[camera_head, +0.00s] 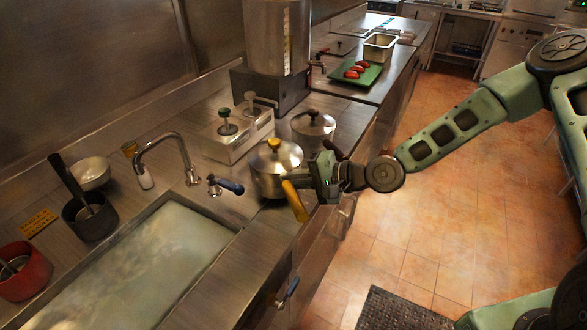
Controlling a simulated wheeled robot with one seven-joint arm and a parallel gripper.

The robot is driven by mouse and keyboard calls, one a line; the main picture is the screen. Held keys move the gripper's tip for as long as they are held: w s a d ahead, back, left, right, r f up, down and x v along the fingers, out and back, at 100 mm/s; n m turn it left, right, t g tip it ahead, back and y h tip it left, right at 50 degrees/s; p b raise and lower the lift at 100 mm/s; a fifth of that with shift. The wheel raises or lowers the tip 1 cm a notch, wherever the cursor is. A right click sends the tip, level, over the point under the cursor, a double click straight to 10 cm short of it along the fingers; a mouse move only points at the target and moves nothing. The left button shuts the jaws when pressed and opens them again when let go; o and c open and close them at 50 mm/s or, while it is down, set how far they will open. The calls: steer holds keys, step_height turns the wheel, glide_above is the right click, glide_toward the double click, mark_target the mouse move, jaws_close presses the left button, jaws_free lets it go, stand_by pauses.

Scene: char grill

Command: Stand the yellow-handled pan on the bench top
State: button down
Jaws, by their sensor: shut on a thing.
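The yellow-handled pan (266,180) is a metal pot with a lid and a yellow knob, in the middle of the head view. Its yellow handle (294,200) sticks out toward the front edge of the bench. My gripper (312,182) is at the pan's right side, shut on the pan near the handle. The fingertips are partly hidden, so the exact grip point does not show. The pan looks upright, at the front of the steel bench top (225,270). I cannot tell whether its base touches the bench.
A second lidded pot (313,128) stands close behind the pan. A pump dispenser unit (236,138) is to the left, and the sink (160,265) with its tap (168,150) lies further left. A green board (355,74) with red food is at the back. Tiled floor is open at right.

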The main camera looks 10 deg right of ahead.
steer(key=shift+f, duration=0.95)
steer(key=c, duration=1.5)
jaws_free()
